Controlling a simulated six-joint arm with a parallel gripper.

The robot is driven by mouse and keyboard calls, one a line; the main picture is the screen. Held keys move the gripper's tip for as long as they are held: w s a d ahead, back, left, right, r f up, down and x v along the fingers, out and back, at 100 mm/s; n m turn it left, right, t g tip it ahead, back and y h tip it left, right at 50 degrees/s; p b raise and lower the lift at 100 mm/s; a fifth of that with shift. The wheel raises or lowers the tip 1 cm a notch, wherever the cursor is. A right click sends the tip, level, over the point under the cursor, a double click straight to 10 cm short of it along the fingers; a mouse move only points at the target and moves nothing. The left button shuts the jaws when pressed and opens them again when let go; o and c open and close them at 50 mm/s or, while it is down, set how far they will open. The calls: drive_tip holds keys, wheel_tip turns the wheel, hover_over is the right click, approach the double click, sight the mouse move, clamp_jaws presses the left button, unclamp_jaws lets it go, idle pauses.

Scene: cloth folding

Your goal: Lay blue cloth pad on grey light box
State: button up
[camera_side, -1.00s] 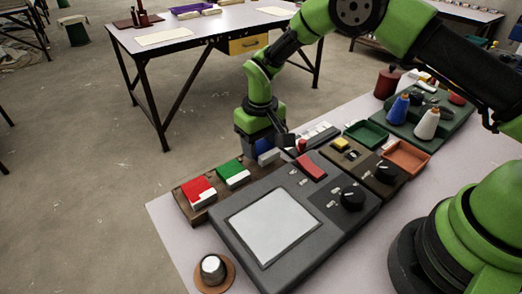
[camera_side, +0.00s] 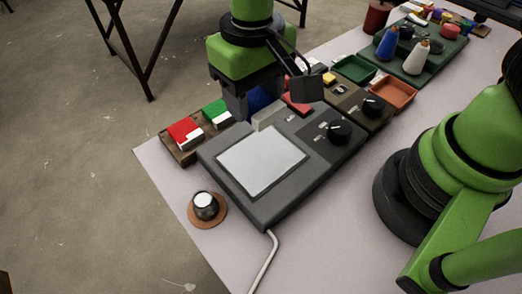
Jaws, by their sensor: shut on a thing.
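The grey light box (camera_side: 214,155) lies on the table with a pale, bare panel (camera_side: 262,160) on top and a dark knob at its right. My gripper (camera_side: 256,104) points down over the box's back edge, beside the green pad. It is shut on the blue cloth pad (camera_side: 265,94), which is partly hidden by the fingers and the gripper body. A pale grey block (camera_side: 269,115) shows just below the blue pad; I cannot tell whether it belongs to the pad. I cannot tell whether the pad touches the box.
A wooden tray left of the box holds a red pad (camera_side: 184,130) and a green pad (camera_side: 215,109). A knob on a round brown base (camera_side: 206,206) stands at the front left. Green and orange trays (camera_side: 391,94), a brown control box and thread spools stand at the right.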

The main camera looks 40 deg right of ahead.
hover_over(258, 154)
wheel_tip(258, 154, down, 5)
drive_tip(key=shift+f, duration=2.5)
drive_tip(key=shift+f, duration=0.1)
drive_tip(key=o, duration=0.9)
